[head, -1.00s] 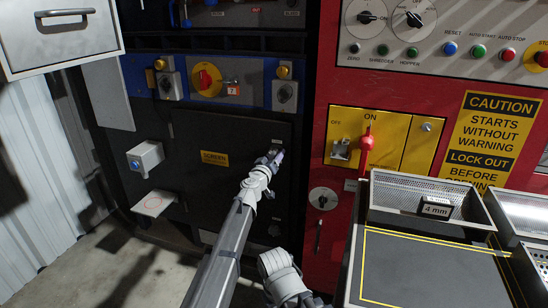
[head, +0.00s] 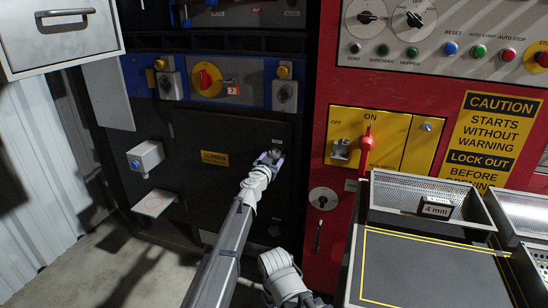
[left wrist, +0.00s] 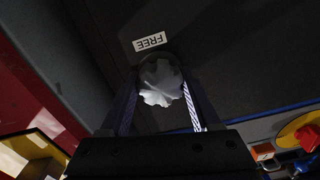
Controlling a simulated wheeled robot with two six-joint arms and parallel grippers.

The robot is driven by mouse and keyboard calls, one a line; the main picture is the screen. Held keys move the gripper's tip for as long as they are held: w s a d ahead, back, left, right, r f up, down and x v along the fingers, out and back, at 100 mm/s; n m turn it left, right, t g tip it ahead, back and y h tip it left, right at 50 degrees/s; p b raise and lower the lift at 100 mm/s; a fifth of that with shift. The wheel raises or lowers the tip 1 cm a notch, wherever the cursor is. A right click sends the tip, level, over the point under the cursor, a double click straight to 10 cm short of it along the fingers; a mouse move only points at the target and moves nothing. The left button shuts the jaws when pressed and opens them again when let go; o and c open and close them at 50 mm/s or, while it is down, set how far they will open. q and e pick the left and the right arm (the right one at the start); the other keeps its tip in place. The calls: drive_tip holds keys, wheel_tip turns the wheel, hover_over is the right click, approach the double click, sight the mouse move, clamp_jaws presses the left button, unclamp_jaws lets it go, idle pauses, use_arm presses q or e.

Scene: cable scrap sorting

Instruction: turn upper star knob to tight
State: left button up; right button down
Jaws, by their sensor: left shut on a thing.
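The upper star knob (left wrist: 160,82) is a pale grey lobed knob on the dark panel door (head: 228,133). In the left wrist view it sits between the two fingers of my left gripper (head: 269,158), which is shut on it. A small white label reading FREE (left wrist: 150,41) is beside the knob in that view. In the head view my gripper mostly hides the knob, near the right edge of the door.
A yellow switch panel with a red lever (head: 367,141) is right of the door. A grey tray with mesh bins (head: 428,200) stands at the lower right. A blue strip with a red-and-yellow rotary switch (head: 206,79) runs above the door. Small grey boxes (head: 145,158) project at left.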

use_arm(q)
drive_tip(key=shift+m, duration=0.3)
drive_tip(key=o, duration=1.4)
drive_tip(key=shift+s, duration=0.1)
drive_tip(key=v, duration=0.7)
drive_tip(key=shift+s+a, duration=0.1)
drive_tip(key=shift+s, duration=0.2)
